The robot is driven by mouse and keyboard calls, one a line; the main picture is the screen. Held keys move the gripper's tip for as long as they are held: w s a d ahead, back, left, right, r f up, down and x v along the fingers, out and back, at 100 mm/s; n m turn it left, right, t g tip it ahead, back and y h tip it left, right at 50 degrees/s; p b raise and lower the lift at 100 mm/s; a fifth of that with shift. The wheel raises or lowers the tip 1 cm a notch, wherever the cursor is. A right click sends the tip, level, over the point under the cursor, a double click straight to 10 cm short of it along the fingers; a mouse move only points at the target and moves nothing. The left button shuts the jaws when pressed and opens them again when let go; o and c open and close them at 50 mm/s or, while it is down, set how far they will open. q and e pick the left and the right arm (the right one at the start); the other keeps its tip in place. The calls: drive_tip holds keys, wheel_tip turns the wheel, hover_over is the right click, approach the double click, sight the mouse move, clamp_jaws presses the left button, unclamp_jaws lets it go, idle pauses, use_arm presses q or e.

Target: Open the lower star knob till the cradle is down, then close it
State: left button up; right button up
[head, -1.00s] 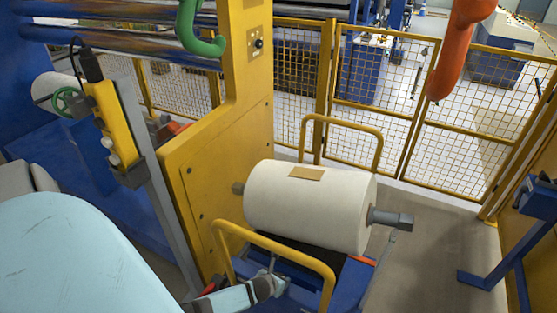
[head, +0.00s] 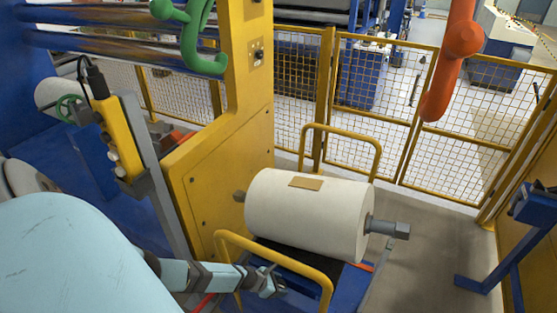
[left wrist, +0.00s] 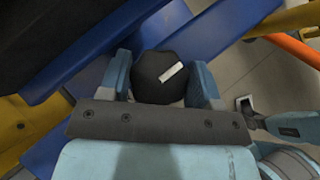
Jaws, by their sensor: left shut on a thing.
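The lower star knob (left wrist: 158,76) is black with a white mark and sits between the two fingers of my left gripper (left wrist: 164,84) in the left wrist view. The gripper is shut on it. In the head view my left gripper (head: 268,282) is low, behind the yellow handrail, and the knob cannot be made out there. A large cream roll (head: 308,217) with a tan label lies level above the dark cradle (head: 282,252). The cradle is mostly hidden by the roll and rail. My right gripper cannot be made out in either view.
A yellow handrail (head: 278,243) crosses in front of my left gripper, and another (head: 340,128) stands behind the roll. The yellow machine plate (head: 222,165) is left of the roll. A mesh fence (head: 380,75) closes the back.

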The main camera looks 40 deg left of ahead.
idle(0.5)
use_arm(q)
drive_tip(key=o, duration=0.9)
drive_tip(key=p+v, duration=0.2)
drive_tip(key=v, duration=1.2)
drive_tip(key=shift+w+a, duration=0.1)
drive_tip(key=shift+a, duration=0.05)
drive_tip(key=s+d+r+m+h, duration=0.2)
drive_tip(key=s+d+r+m, duration=0.1)
drive_tip(key=d+m, duration=0.7)
drive_tip(key=s+d+r+m+h, duration=0.1)
drive_tip(key=s+d+r+m, duration=0.15)
drive_tip(key=d+m, duration=0.8)
drive_tip(key=d+r+m+t+y, duration=0.1)
drive_tip(key=r+m, duration=0.3)
drive_tip(key=d+r+m+t+y, duration=0.1)
drive_tip(key=r+m, duration=0.2)
drive_tip(key=m, duration=0.1)
drive_tip(key=d+r+m+t+y, duration=0.1)
drive_tip(key=d+r+m+y, duration=0.1)
drive_tip(key=r+m, duration=0.2)
drive_tip(key=shift+s+r+m, duration=0.35)
drive_tip(key=shift+r+m, duration=0.05)
drive_tip(key=shift+m, duration=0.15)
